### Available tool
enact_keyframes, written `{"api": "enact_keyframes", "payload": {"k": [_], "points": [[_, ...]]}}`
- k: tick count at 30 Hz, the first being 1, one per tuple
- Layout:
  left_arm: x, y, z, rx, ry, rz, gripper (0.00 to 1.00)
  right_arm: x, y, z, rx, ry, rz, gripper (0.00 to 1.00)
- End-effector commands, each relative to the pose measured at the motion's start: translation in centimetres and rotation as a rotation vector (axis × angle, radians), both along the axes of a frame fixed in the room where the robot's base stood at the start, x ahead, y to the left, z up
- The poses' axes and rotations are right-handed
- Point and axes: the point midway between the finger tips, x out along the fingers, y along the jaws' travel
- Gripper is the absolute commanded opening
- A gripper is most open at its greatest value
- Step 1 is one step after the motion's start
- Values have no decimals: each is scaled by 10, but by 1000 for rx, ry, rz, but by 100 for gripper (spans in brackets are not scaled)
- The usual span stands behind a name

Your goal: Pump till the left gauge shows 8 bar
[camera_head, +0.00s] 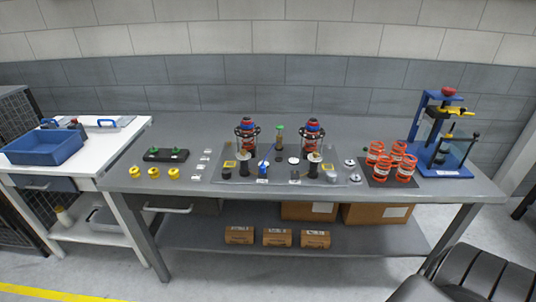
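Neither of my grippers is in view. A clear plate fixture lies in the middle of the grey workbench (215,117). It carries a left upright assembly (247,132) and a right upright assembly (312,132), both with red, blue and black parts. A pale round face at the foot of the left assembly (243,156) may be the left gauge; a similar one shows at the right assembly (314,157). Both are too small to read. A green-topped post (279,136) stands between the assemblies. I cannot tell which part is the pump.
A blue press-like stand (418,118) and several orange coil springs (405,168) are at the right. Yellow caps (153,173) and a green-knobbed black block (165,155) lie left. A white side table holds a blue tray (45,147). A dark ribbed seat-like object (475,275) is front right.

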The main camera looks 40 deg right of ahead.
Motion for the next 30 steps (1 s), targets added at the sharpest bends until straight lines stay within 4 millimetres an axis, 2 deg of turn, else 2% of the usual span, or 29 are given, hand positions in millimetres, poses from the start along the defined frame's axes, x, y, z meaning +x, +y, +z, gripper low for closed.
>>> {"api": "enact_keyframes", "payload": {"k": [1, 8, 30], "points": [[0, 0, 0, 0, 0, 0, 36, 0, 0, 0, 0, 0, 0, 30], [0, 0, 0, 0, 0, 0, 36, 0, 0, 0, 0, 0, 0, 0], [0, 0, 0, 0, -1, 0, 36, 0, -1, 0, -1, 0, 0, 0]]}}
